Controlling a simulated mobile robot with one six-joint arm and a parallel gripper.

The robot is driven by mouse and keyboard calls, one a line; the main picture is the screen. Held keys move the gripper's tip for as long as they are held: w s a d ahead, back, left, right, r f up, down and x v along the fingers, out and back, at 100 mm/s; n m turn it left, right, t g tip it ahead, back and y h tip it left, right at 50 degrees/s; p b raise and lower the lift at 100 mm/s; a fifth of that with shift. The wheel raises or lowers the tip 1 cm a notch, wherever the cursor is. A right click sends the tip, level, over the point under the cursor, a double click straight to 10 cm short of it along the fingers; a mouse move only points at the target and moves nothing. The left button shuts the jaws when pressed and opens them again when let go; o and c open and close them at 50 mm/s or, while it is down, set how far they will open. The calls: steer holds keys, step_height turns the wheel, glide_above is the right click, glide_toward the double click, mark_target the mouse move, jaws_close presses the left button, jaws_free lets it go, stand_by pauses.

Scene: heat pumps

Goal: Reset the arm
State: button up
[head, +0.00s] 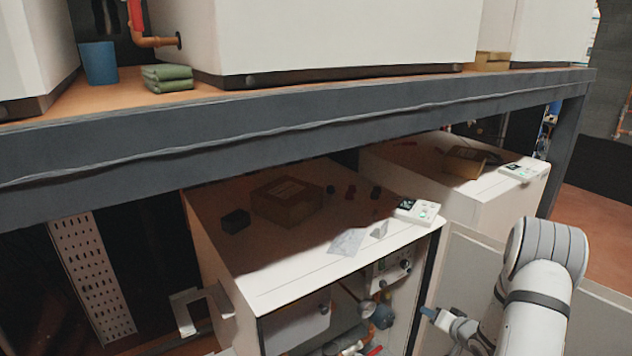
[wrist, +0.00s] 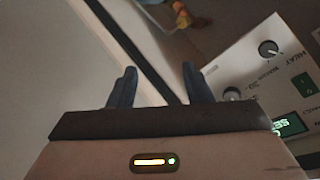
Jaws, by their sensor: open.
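My arm (head: 540,285) reaches in from the lower right in the head view, bent at a grey joint. My gripper (head: 430,313) is in front of the right edge of the open heat pump cabinet (head: 290,262). In the wrist view my gripper (wrist: 158,78) shows two dark fingers spread apart with nothing between them. A white control panel (wrist: 265,80) with knobs and a green display lies just right of the fingers in that view.
A dark steel beam (head: 300,112) crosses above the cabinet. A second heat pump (head: 440,170) stands behind to the right. On the cabinet top are a cardboard box (head: 287,203), a small black box (head: 235,221) and a white controller (head: 417,211). Pipes and gauges (head: 378,312) show inside.

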steer(key=s+a+r+n+g+h+p, duration=0.1)
steer(key=s+a+r+h+p, duration=0.15)
steer(key=r, duration=0.75)
steer(key=s+a+r+g+h+p, duration=0.15)
steer(key=r+p, duration=0.25)
steer(key=r, duration=0.7)
steer(key=s+a+r+n+g+h+p, duration=0.1)
steer(key=s+r+h+p, duration=0.15)
steer(key=r, duration=0.75)
steer(key=s+a+r+n+g+y+p, duration=0.1)
steer(key=s+a+r+p, duration=0.4)
steer(key=s, duration=0.8)
steer(key=s+a+r+n+g+y+p, duration=0.1)
steer(key=s+a+r+g+p, duration=0.3)
steer(key=s+a+r, duration=0.5)
steer(key=s+r+y+p, duration=0.1)
steer(key=s+r, duration=0.1)
steer(key=s, duration=0.2)
steer(key=shift+s+a+r+n, duration=0.15)
steer(key=shift+r+n, duration=0.2)
steer(key=shift+n, duration=0.05)
steer(key=shift+g, duration=0.25)
steer(key=shift+c, duration=1)
